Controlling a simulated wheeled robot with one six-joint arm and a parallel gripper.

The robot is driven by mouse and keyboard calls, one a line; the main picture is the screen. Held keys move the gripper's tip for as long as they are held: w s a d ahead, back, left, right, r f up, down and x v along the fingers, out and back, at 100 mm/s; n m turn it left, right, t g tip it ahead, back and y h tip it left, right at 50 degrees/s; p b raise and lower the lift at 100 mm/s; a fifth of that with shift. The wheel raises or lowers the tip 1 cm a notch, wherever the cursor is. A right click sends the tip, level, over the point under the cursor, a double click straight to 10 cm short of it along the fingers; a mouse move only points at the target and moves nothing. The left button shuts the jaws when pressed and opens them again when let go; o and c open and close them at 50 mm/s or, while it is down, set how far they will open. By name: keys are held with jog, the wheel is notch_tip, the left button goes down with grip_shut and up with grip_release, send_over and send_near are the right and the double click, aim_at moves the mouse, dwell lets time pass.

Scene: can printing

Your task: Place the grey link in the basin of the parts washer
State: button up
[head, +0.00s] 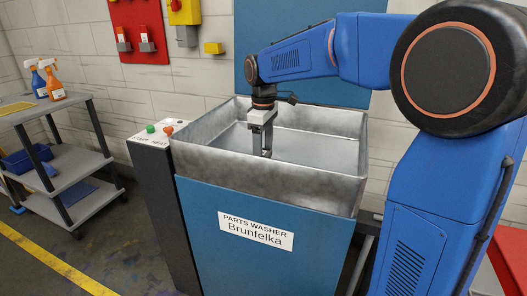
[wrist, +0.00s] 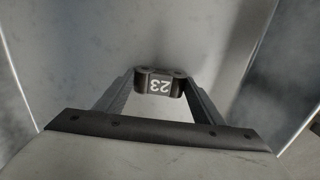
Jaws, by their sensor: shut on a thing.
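The parts washer (head: 207,226) is a blue cabinet labelled "PARTS WASHER Brunfelka" with an open grey metal basin (head: 320,182) on top. My gripper (head: 267,150) points down inside the basin's outline, near its middle. In the wrist view my gripper (wrist: 157,90) is shut on the grey link (wrist: 159,82), a small dark piece marked "23", held between the fingertips. The basin's grey metal (wrist: 100,50) fills the view behind the link. I cannot tell whether the link touches the basin floor. In the head view the link is mostly hidden by the fingers.
A control box (head: 150,140) with green and orange buttons stands at the basin's left. A grey shelf cart (head: 70,160) with two spray bottles is farther left. The basin's raised rim surrounds my gripper. The floor in front left is clear.

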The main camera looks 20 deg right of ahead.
aim_at(264, 153)
jog(key=shift+f, duration=0.1)
jog(key=o, duration=1.1)
notch_tip(264, 153, up, 12)
jog(key=shift+r, duration=0.15)
